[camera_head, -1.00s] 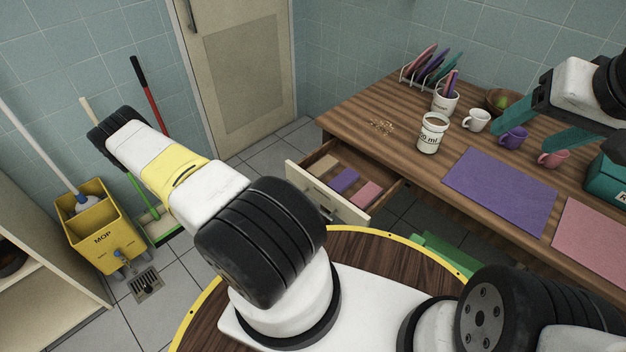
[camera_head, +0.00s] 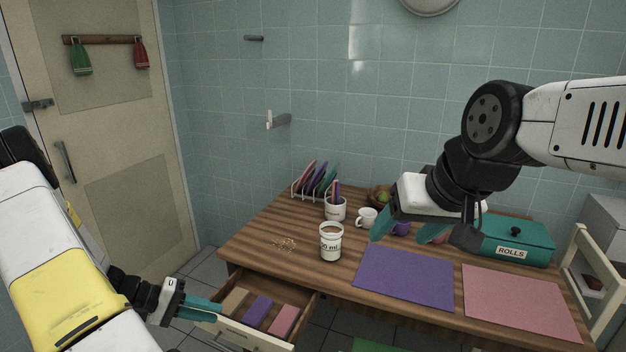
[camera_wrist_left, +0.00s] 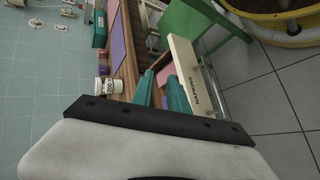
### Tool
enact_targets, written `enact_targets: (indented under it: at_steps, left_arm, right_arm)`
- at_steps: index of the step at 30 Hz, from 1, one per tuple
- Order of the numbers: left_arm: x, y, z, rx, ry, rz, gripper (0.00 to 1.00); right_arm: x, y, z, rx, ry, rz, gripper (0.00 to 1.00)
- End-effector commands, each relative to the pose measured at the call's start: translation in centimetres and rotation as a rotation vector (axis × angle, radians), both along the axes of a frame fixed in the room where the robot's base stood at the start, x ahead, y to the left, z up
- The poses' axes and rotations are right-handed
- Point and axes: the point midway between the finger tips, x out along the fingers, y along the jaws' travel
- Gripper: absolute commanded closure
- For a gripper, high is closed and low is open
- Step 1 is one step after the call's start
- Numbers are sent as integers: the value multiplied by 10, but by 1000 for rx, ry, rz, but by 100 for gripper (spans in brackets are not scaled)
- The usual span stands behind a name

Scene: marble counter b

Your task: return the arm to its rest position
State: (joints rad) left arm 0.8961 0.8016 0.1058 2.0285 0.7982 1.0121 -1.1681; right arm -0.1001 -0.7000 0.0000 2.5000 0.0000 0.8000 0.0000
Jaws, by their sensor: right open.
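My left gripper (camera_head: 202,307) comes in low at the left of the head view, with its teal fingers by the left end of the open drawer (camera_head: 250,338). In the left wrist view its two fingers (camera_wrist_left: 161,88) stand apart with nothing seen held between them, close to the drawer front (camera_wrist_left: 190,72). I cannot tell whether they touch the drawer. My right gripper (camera_head: 425,232) hangs above the back of the wooden counter (camera_head: 290,215), its fingers spread wide and empty. It partly hides the purple mug (camera_head: 401,228) and the pink mug (camera_head: 440,238).
The drawer holds folded cloths (camera_head: 257,308). On the counter are a white jar (camera_head: 331,243), a white mug (camera_head: 366,217), crumbs (camera_head: 284,244), a purple mat (camera_head: 403,277), a pink mat (camera_head: 520,300) and a teal rolls box (camera_head: 517,240). A plate rack (camera_head: 314,182) stands behind.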

Motion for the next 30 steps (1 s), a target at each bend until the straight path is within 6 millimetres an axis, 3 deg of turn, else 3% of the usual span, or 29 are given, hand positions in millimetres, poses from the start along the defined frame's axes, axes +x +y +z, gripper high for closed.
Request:
enact_targets:
  at_steps: [1, 3, 15, 24, 30]
  left_arm:
    - [3, -8, 23, 57, 2, -50, 80]
    - [3, -17, 50, 126, 15, -104, 80]
    - [-22, -74, 187, 548, -35, -257, 80]
    - [-66, -107, 270, 801, -215, -215, 80]
    - [-97, -119, 308, 885, -365, -135, 80]
  right_arm:
    - [0, 0, 0, 0, 0, 0, 35]
    - [0, 0, 0, 0, 0, 0, 35]
    - [0, 0, 0, 0, 0, 0, 35]
    - [0, 0, 0, 0, 0, 0, 35]
    - [0, 0, 0, 0, 0, 0, 35]
